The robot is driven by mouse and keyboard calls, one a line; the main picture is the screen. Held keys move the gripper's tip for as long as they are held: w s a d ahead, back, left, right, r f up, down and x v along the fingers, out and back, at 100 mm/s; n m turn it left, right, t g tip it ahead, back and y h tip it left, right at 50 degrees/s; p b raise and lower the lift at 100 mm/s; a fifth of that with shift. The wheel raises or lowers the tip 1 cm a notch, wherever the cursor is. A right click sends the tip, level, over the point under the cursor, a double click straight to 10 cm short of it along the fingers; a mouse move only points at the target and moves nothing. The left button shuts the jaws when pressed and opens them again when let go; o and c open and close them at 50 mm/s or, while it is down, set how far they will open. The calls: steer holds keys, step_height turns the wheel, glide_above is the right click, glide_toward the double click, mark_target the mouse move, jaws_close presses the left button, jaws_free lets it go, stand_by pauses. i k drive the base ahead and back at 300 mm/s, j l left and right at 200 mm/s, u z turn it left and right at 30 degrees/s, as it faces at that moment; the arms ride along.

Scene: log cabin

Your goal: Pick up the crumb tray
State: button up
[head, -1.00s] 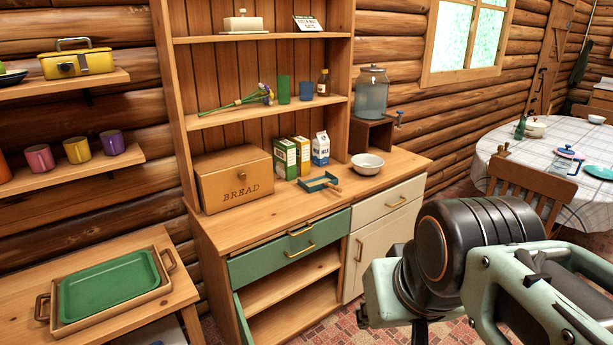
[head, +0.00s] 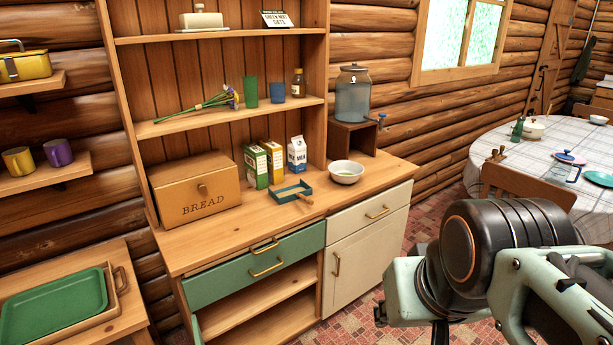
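A small teal tray with a wooden handle (head: 292,192), which looks like the crumb tray, lies on the hutch counter (head: 232,235). It sits in front of the cartons and left of a white bowl (head: 346,172). Its handle points toward the front right. My gripper (head: 550,285) shows only in part at the lower right, pale green and black, in front of the floor and well apart from the tray. Its fingertips cannot be made out, so I cannot tell whether it is open or shut.
A bread box (head: 195,190) stands left of the teal tray. A green tray (head: 55,305) rests in a wooden tray on the lower-left table. The hutch's green drawer (head: 255,268) is below the counter. A chair (head: 525,190) and clothed table (head: 480,150) stand at right.

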mark_target(301, 190)
steer(key=i+l+z, duration=0.1)
steer(key=i+l, duration=0.2)
steer(key=i+l+z, duration=0.1)
steer(key=i, duration=0.4)
steer(key=i+j+z, duration=0.1)
steer(key=i, duration=0.35)
steer(key=i+j+z, duration=0.1)
steer(key=i, duration=0.35)
steer(key=j, duration=0.1)
